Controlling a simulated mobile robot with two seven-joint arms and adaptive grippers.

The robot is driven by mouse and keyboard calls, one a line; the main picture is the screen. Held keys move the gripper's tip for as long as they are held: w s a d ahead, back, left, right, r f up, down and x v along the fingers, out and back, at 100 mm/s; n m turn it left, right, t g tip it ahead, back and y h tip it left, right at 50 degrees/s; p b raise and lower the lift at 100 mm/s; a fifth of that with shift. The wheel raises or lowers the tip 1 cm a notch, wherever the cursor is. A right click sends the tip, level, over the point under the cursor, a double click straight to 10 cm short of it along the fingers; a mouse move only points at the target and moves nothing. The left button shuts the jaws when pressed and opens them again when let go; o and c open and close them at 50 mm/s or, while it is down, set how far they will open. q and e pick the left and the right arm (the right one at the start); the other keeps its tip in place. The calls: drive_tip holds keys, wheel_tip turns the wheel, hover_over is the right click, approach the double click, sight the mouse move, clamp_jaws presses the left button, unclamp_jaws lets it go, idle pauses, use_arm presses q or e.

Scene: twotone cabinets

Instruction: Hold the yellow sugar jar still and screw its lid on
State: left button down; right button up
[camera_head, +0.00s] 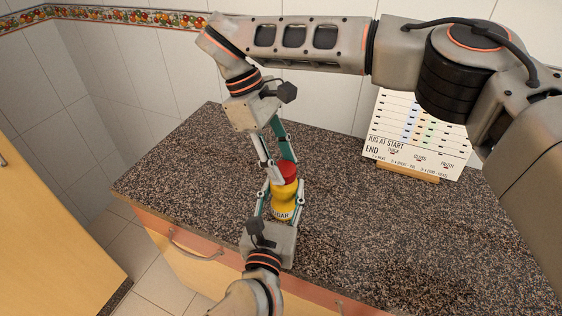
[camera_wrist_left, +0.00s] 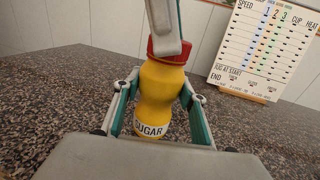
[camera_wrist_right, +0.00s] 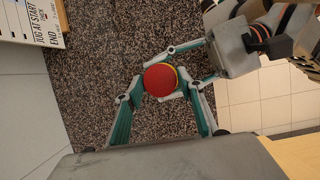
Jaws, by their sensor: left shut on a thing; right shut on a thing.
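The yellow sugar jar (camera_head: 284,205) stands upright on the speckled counter, its SUGAR label low on the body. The red lid (camera_head: 287,170) sits on top of it; I cannot tell how tightly. In the right wrist view the lid (camera_wrist_right: 160,79) is seen from above, with a thin yellow edge beside it. My left gripper (camera_head: 281,192) comes from the front and is shut on the jar (camera_wrist_left: 160,95), one finger on each side. My right gripper (camera_head: 283,165) reaches down from above and is shut on the lid, partly hiding it.
A white board with printed settings (camera_head: 418,135) stands on a wooden base at the back right of the counter (camera_head: 400,240). The counter around the jar is clear. Tiled walls are behind, and a drawer front with a handle (camera_head: 195,250) is below the front edge.

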drive_tip(key=o, duration=0.7)
drive_tip(key=shift+o, duration=0.2)
drive_tip(key=shift+r, duration=0.1)
drive_tip(key=shift+r, duration=2.2)
drive_tip(key=shift+c, duration=0.4)
